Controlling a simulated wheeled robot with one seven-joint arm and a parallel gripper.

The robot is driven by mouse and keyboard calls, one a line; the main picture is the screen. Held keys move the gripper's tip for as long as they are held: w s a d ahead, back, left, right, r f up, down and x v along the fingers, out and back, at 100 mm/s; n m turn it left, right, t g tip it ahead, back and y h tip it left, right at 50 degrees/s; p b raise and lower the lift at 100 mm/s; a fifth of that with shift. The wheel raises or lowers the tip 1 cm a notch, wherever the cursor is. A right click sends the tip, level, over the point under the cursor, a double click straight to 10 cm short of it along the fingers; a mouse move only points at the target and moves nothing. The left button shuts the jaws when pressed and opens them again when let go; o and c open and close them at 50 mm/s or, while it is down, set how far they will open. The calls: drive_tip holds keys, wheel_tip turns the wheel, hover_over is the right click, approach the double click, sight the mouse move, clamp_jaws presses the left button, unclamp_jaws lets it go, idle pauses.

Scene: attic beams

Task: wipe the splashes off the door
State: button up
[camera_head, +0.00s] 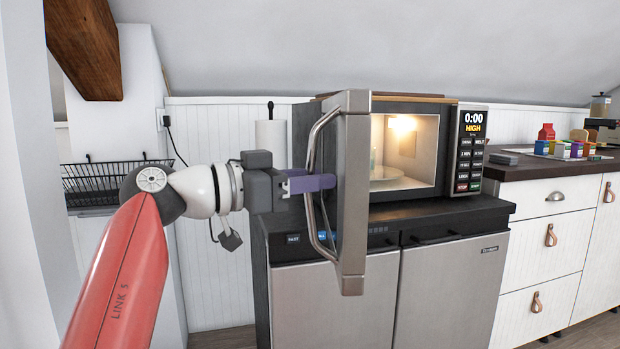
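The microwave (475,120) stands on a dark-topped cabinet with its door (354,190) swung open toward me. I see the door nearly edge-on, with its bar handle (313,150) on the left. No splashes can be made out from here. My gripper (325,183) comes from the left at the door's handle side, its purple fingers level with the middle of the handle. The fingers overlap the handle in the picture; I cannot tell whether they touch or grip it. Whether they are open or shut is also unclear.
The lit cavity holds a turntable plate (398,184). A paper towel roll (270,137) stands behind my gripper. A black wire rack (95,184) is at left. A counter (545,168) at right carries small colourful cartons (565,150). A wooden beam (85,45) hangs upper left.

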drive_tip(key=shift+o, duration=0.2)
drive_tip(key=v, duration=0.8)
drive_tip(key=shift+p, duration=0.4)
